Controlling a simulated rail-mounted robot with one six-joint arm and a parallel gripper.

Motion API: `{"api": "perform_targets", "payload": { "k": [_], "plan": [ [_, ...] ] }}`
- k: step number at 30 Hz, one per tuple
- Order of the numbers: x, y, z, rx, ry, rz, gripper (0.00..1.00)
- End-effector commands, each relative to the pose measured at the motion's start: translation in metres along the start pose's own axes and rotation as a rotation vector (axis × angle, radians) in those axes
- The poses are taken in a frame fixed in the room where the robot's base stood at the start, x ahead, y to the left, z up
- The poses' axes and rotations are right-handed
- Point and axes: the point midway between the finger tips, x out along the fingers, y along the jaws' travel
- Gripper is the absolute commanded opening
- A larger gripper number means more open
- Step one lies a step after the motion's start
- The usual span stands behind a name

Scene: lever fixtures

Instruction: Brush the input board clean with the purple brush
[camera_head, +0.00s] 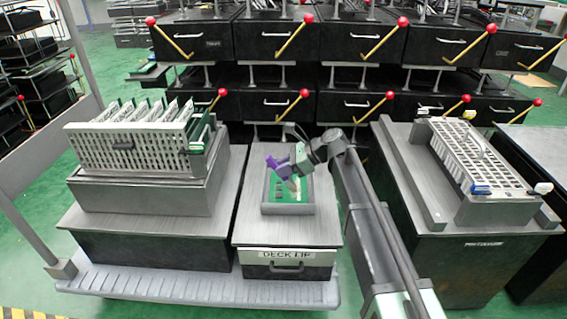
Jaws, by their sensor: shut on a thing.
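The input board (279,195) is a green board lying in a grey raised frame (267,206) on the middle cabinet, which is labelled "DECK LIF". My gripper (290,163) comes in from the right, over the far part of the board. It is shut on the purple brush (281,168). The brush's pale lower end (292,184) points down at the board. I cannot tell whether the bristles touch the board. My arm and gripper hide part of the board's right and far side.
A slotted rack (125,147) with several upright boards stands on the left cabinet. A perforated fixture (480,165) stands on the right cabinet. Black lever boxes (280,45) with red-knobbed yellow levers fill the back. The middle cabinet top (250,232) is clear in front of the frame.

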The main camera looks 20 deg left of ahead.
Motion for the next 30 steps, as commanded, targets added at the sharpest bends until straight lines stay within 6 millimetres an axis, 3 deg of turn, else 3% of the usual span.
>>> {"api": "perform_targets", "payload": {
  "k": [8, 18, 26, 30],
  "plan": [
    [0.001, 0.01, -0.001, 0.001, 0.003, 0.002, 0.0],
    [-0.001, 0.044, 0.0, 0.001, 0.002, 0.001, 0.0],
    [-0.001, 0.043, 0.001, 0.001, 0.002, 0.001, 0.0],
    [-0.007, 0.043, 0.011, 0.001, 0.002, 0.001, 0.0]
  ]
}}
